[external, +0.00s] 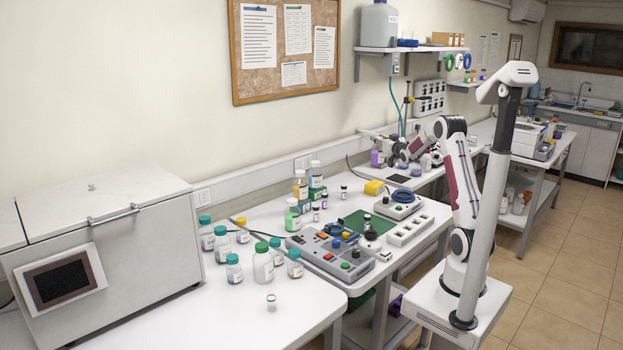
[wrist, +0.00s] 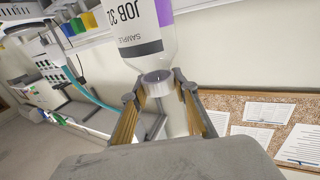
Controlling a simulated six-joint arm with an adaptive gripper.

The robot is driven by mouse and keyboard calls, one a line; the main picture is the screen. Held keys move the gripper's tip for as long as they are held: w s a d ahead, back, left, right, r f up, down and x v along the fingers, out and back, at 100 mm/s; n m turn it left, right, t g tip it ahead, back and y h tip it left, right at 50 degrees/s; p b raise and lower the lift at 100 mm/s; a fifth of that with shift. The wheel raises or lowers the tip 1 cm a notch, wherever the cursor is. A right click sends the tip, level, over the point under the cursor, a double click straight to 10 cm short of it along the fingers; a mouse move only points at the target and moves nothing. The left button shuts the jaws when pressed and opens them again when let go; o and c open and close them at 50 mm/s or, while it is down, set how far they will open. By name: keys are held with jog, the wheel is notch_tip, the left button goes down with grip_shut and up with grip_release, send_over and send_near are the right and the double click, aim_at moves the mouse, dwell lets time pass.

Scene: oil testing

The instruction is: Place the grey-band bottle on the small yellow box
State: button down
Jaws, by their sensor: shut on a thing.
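My gripper (external: 402,158) is at the back of the bench in the external view, among several bottles. In the wrist view my gripper (wrist: 156,90) is shut on the pale grey neck or cap of a clear bottle (wrist: 138,52). The bottle has a white label reading "JOB 32" and "SAMPLE", a purple patch and a thin dark grey band. It appears inverted in this tilted view. I cannot tell the held bottle apart in the external view. A small yellow box (external: 374,187) sits on the bench left of the gripper, nearer the camera.
A purple bottle (external: 376,156) and a white bottle (external: 426,163) stand near my gripper. A grey control box (external: 330,254), a green mat (external: 368,224) and a white slotted tray (external: 410,230) lie nearer the camera. Several teal-capped bottles stand at front left.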

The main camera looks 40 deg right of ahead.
aim_at(377, 159)
jog(key=shift+w+a, duration=0.1)
jog(key=shift+f, duration=0.25)
jog(key=shift+f, duration=3.15)
jog(key=shift+f, duration=1.9)
jog(key=c, duration=1.6)
grip_release()
jog(key=shift+f, duration=0.1)
